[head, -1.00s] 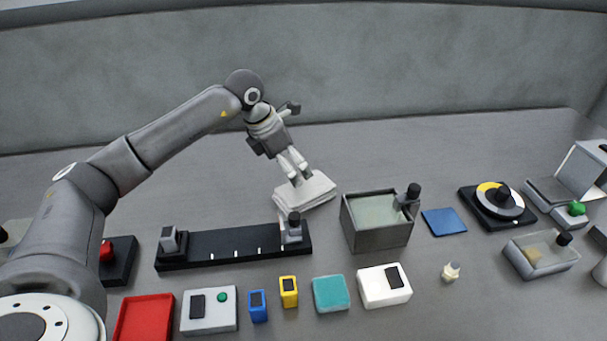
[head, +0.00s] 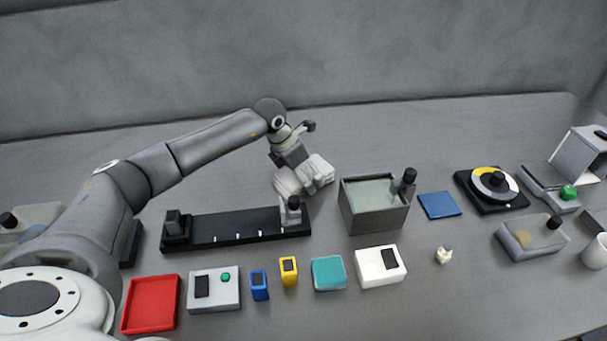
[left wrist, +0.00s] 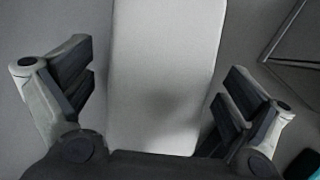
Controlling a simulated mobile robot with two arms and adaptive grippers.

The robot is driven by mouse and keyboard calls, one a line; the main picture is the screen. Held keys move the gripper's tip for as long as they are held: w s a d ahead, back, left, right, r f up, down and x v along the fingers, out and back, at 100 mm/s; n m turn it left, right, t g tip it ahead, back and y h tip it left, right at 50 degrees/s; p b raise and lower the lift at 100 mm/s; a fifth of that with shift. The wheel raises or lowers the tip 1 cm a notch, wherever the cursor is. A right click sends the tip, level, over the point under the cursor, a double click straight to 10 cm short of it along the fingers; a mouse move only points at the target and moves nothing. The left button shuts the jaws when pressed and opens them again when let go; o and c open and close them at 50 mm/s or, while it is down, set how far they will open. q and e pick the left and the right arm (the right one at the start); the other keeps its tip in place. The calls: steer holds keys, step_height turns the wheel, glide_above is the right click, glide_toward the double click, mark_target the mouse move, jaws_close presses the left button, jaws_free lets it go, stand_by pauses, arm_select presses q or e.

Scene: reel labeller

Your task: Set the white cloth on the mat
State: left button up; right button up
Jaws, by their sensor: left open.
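The white cloth (head: 320,177) is a pale folded block on the table, behind the right end of the black rail. My left gripper (head: 299,174) is down over it and partly hides it in the head view. In the left wrist view the cloth (left wrist: 165,75) lies as a long pale strip between the two spread fingers, with a gap visible on the left side. The mat (head: 440,205) looks to be the flat blue square right of the grey open box, with nothing on it. My right gripper is not in view.
The grey open box (head: 374,222) with a black-knobbed post stands between cloth and mat. The black rail (head: 238,231) lies in front of the cloth. A dial unit (head: 492,191) is right of the mat. The table behind the box is clear.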

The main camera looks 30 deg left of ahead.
arm_select(q)
steer(key=c, duration=1.1)
steer(key=shift+r, duration=0.15)
